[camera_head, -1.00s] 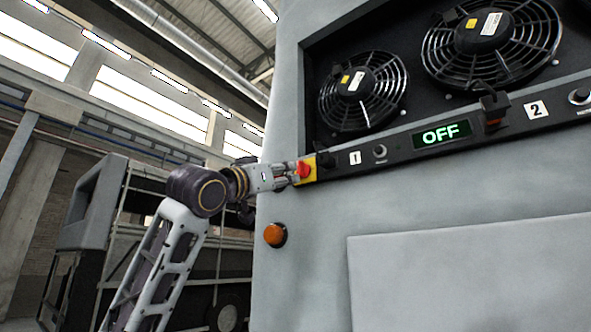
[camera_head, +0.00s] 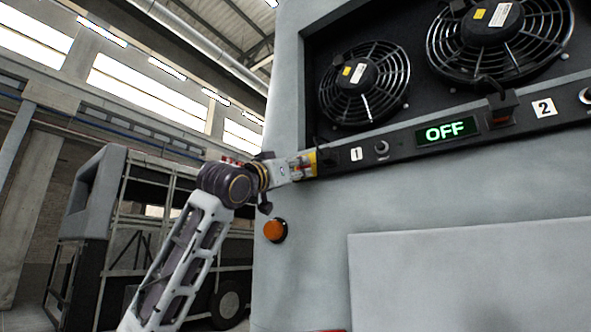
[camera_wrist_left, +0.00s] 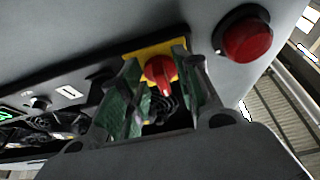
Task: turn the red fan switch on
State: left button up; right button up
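The red fan switch (camera_wrist_left: 160,75) is a rotary knob on a yellow plate (camera_wrist_left: 137,52), seen in the left wrist view. In the head view the yellow plate (camera_head: 311,157) shows at the left end of the black control strip, and my fingers mostly hide the knob. My left gripper (camera_head: 303,167) is at the switch. In the left wrist view its two fingers (camera_wrist_left: 160,88) stand apart on either side of the knob, with visible gaps, so it is open. The display (camera_head: 447,132) reads OFF in green. My right gripper is not in view.
An orange-red round button (camera_head: 274,230) sits on the grey panel below the switch; it looks large and red in the wrist view (camera_wrist_left: 247,38). Two caged fans (camera_head: 364,83) are recessed above the strip. A small knob (camera_head: 381,147) is beside label 1.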

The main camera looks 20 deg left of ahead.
pick_arm(q)
grip_shut()
jog(key=shift+a+m+h, duration=0.1)
jog(key=shift+m+h, duration=0.3)
jog(key=shift+m, duration=0.2)
jog(key=shift+w+a+r+m+g+h, duration=0.1)
jog(key=shift+m+g+h, duration=0.3)
jog(key=shift+m, duration=0.65)
jog(key=shift+a+m+g+h, duration=0.1)
jog(key=shift+m+g+h, duration=0.25)
jog(key=shift+m, duration=0.75)
jog(key=shift+w+a+r+m+g+h, duration=0.1)
jog(key=shift+m+g+h, duration=0.15)
jog(key=shift+m+h, duration=0.55)
jog(key=shift+w+a+r+m+g+h, duration=0.15)
jog(key=shift+m+g, duration=0.8)
jog(key=shift+m, duration=1.55)
jog(key=shift+s+a+r+m+g, duration=0.25)
jog(key=shift+m+g, duration=0.65)
jog(key=shift+m, duration=1.65)
jog(key=shift+w+a+r+m+g+h, duration=0.2)
jog(key=shift+m+g, duration=0.75)
jog(key=shift+m, duration=1.55)
jog(key=shift+d+r, duration=0.1)
jog(key=shift+d, duration=0.05)
grip_release()
